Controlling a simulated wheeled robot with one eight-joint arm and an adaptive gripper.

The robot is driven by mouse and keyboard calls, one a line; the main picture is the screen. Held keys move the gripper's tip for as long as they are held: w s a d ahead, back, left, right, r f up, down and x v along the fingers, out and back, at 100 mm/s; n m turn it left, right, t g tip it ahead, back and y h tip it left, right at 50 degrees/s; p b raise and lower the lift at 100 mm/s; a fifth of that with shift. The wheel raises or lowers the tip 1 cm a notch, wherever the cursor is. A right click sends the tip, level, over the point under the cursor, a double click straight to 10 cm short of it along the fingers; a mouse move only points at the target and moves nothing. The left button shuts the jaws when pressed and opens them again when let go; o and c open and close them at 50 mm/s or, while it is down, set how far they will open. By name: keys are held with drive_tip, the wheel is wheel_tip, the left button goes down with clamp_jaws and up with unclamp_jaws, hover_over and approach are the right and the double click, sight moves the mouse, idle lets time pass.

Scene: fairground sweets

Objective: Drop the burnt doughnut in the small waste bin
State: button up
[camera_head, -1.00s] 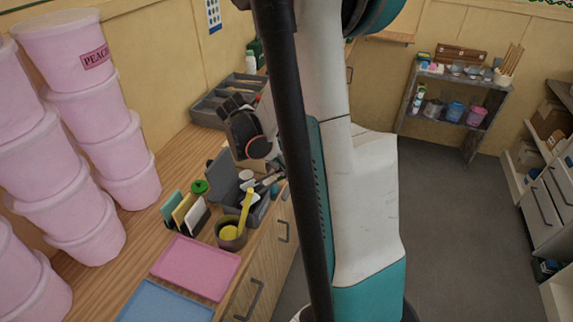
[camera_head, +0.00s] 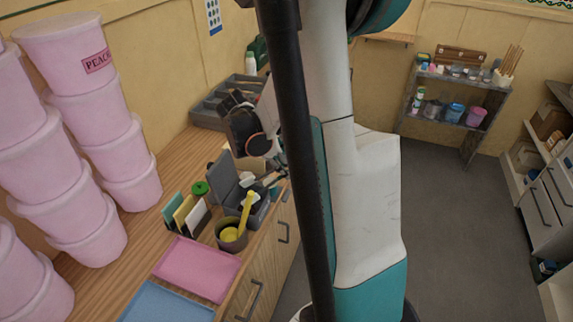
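My gripper (camera_head: 272,180) is small and partly hidden in the head view, low over the far part of the wooden counter (camera_head: 130,232). Its dark wrist (camera_head: 243,130) shows above it. I cannot tell whether its fingers are apart or hold anything. A grey box with a raised lid (camera_head: 224,176) stands just left of and below the gripper; I cannot tell whether it is the small waste bin. I cannot make out the burnt doughnut.
A brown pot (camera_head: 231,241) with a yellow utensil, upright cards (camera_head: 186,213) and a green-topped jar (camera_head: 200,190) stand nearby. Pink (camera_head: 196,268) and blue (camera_head: 160,303) trays lie in front. Stacked pink tubs (camera_head: 70,205) fill the left. A grey organiser (camera_head: 207,112) stands farther back.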

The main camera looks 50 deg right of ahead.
wheel_tip(320, 180, up, 10)
drive_tip(key=p, duration=0.6)
drive_tip(key=shift+f, duration=0.1)
